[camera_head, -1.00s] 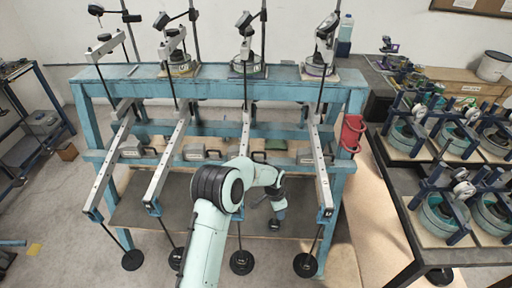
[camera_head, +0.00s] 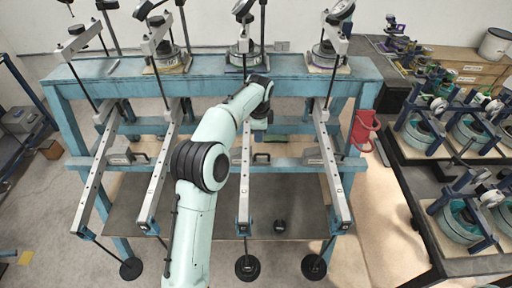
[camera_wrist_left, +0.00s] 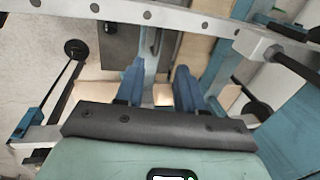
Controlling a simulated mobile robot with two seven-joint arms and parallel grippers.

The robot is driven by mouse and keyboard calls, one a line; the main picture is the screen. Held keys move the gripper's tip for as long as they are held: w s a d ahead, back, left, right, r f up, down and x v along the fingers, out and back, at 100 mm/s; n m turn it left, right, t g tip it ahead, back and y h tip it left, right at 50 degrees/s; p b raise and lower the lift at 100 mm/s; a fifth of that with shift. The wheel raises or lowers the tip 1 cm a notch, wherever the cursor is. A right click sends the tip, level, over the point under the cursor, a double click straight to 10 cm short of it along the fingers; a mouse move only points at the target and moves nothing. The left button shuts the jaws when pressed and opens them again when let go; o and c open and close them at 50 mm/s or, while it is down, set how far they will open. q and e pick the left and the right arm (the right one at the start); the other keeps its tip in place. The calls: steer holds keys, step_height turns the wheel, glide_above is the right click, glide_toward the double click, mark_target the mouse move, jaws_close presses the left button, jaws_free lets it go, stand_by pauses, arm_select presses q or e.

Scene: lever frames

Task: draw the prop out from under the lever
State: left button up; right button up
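Several grey lever beams slope down toward me across a blue frame; the third one from the left (camera_head: 244,190) is nearest my left gripper. A grey block with a black loop handle (camera_head: 262,157), likely a prop, sits under this lever on the blue rail. Similar blocks show at the far left (camera_head: 120,156) and right (camera_head: 313,156); any at the second lever is hidden by my arm. My left gripper (camera_head: 260,132) is just behind that handle, right of the third lever. In the left wrist view its blue fingers (camera_wrist_left: 153,85) are apart, with nothing gripped.
Black disc weights (camera_head: 247,267) hang from the lever ends. A small black object (camera_head: 280,226) rests on the grey lower shelf (camera_head: 210,222). A table with several teal round parts (camera_head: 452,225) stands farther right.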

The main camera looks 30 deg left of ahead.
mark_target(258, 154)
arm_select(q)
steer(key=f, duration=0.4)
steer(key=w+f, duration=0.1)
steer(key=f, duration=0.3)
steer(key=w+a+f, duration=0.1)
steer(key=f, duration=0.3)
steer(key=shift+f+b, duration=0.3)
steer(key=shift+s, duration=0.1)
jaws_close()
